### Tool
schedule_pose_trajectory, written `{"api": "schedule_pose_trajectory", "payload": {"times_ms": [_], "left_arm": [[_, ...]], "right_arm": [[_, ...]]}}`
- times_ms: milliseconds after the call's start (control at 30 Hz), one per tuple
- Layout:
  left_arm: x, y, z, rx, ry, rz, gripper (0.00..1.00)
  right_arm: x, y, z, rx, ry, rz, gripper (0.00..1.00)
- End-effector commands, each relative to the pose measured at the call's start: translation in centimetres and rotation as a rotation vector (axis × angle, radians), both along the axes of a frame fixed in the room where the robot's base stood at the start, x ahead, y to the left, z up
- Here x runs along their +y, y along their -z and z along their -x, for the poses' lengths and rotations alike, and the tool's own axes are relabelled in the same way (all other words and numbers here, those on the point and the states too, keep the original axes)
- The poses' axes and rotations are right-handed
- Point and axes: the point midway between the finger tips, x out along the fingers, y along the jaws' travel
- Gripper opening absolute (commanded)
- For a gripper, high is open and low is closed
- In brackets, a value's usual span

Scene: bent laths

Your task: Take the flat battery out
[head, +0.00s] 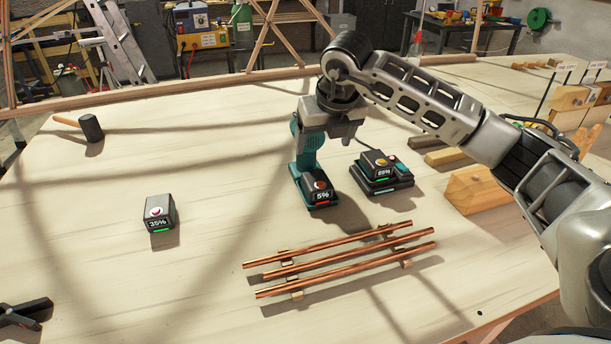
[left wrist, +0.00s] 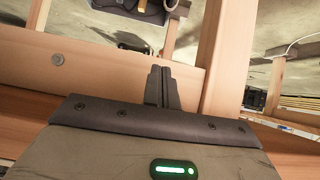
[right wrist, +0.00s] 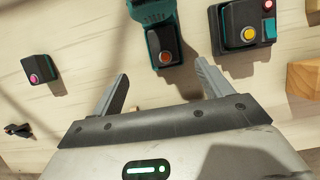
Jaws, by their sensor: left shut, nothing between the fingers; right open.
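A teal drill (head: 306,150) stands upright on the table with a dark battery (head: 318,191) at its foot, marked 5% with a red bar. The battery's orange button shows in the right wrist view (right wrist: 165,58). My right gripper (head: 342,138) is open and empty, above and beside the drill; it hides part of the drill's top. In the right wrist view its fingers (right wrist: 162,85) are apart, with the drill beyond them. My left gripper (left wrist: 161,88) is shut and empty, and shows only in the left wrist view.
A charger (head: 388,184) right of the drill holds a battery (head: 375,162) with a yellow button. A loose battery marked 35% (head: 158,212) lies left. Copper-coloured rods (head: 345,259) lie in front, wooden blocks (head: 474,190) right, a mallet (head: 90,127) back left.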

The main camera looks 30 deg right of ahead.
Motion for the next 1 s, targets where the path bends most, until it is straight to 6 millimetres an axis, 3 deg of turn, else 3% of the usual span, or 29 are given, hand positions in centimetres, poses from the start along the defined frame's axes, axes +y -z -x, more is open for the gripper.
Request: {"api": "schedule_pose_trajectory", "payload": {"times_ms": [200, 400, 633, 833, 1000], "left_arm": [[-0.1, 0.7, 0.9, 0.024, 0.001, 0.000, 0.00], [-0.2, 1.1, 0.8, 0.023, 0.002, 0.002, 0.00], [-0.4, 1.2, 0.5, 0.014, 0.004, 0.006, 0.00], [-0.7, 2.2, 0.0, -0.002, 0.008, 0.016, 0.00], [-1.0, 2.2, -0.3, -0.009, 0.014, 0.023, 0.00]], "right_arm": [[-0.4, 4.6, -1.6, 0.006, 0.000, -0.001, 0.78], [-0.7, 8.0, -3.0, 0.003, 0.000, -0.002, 0.78], [-0.9, 9.5, -3.5, 0.002, -0.001, -0.001, 0.78], [-1.4, 12.7, -4.1, 0.002, -0.002, -0.001, 0.78], [-1.6, 13.9, -4.8, 0.001, -0.001, -0.001, 0.78]]}}
